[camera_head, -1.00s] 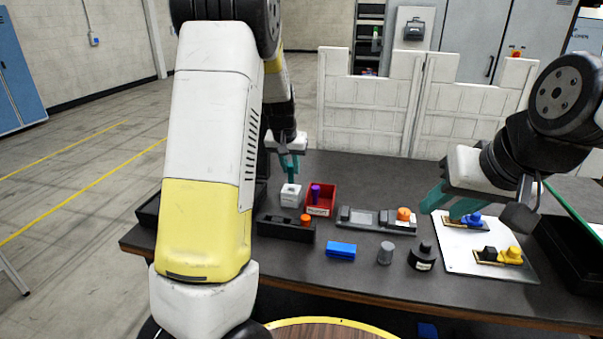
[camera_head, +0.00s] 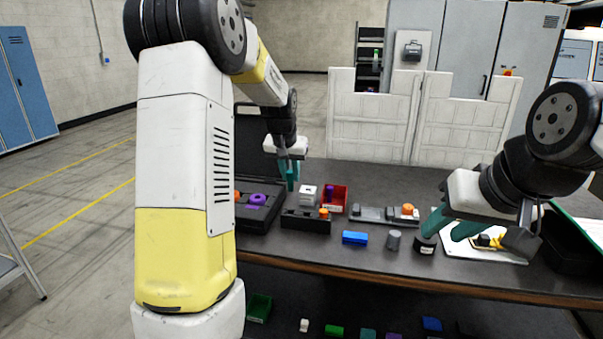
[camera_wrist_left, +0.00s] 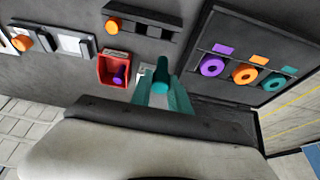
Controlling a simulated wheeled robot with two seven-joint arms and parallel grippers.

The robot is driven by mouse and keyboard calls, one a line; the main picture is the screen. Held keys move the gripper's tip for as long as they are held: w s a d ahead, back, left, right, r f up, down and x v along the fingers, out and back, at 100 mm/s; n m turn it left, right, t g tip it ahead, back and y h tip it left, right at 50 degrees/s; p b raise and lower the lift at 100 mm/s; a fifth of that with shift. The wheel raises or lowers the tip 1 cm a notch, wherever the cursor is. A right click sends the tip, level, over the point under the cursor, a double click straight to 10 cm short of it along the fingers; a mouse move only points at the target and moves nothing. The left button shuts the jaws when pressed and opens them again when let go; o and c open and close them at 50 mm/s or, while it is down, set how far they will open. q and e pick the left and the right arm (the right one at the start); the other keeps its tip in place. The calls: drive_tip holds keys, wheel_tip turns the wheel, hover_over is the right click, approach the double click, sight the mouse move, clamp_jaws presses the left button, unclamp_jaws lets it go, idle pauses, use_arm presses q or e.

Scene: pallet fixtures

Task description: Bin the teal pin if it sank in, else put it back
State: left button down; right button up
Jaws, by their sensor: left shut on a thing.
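My left gripper (camera_head: 291,182) is shut on the teal pin (camera_wrist_left: 161,72), seen in the left wrist view between its teal fingers. In the head view it is just left of a small white block (camera_head: 308,195), above the table, and the pin cannot be told from the fingers. The red bin (camera_head: 343,208) stands right of the block and holds a purple pin (camera_wrist_left: 120,76). A dark open case (camera_wrist_left: 222,92) with purple, orange and teal rings lies beside my left gripper. My right gripper (camera_head: 447,227) is open near a black domed part (camera_head: 425,245).
A black holder with an orange knob (camera_head: 323,213), a blue block (camera_head: 355,237) and a grey cylinder (camera_head: 393,240) stand in front. A grey fixture with an orange knob (camera_head: 407,209) is further right. A white board (camera_head: 478,255) lies under my right arm.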

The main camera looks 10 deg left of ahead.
use_arm(q)
drive_tip(key=shift+s+f, duration=0.2)
drive_tip(key=shift+s, duration=0.15)
drive_tip(key=shift+a+f, duration=0.1)
drive_tip(key=shift+f, duration=2.7)
drive_tip(key=shift+f, duration=1.2)
drive_tip(key=c, duration=1.2)
unclamp_jaws()
drive_tip(key=shift+o, duration=0.4)
drive_tip(key=o, duration=0.4)
drive_tip(key=shift+c, duration=0.2)
drive_tip(key=shift+r, duration=0.1)
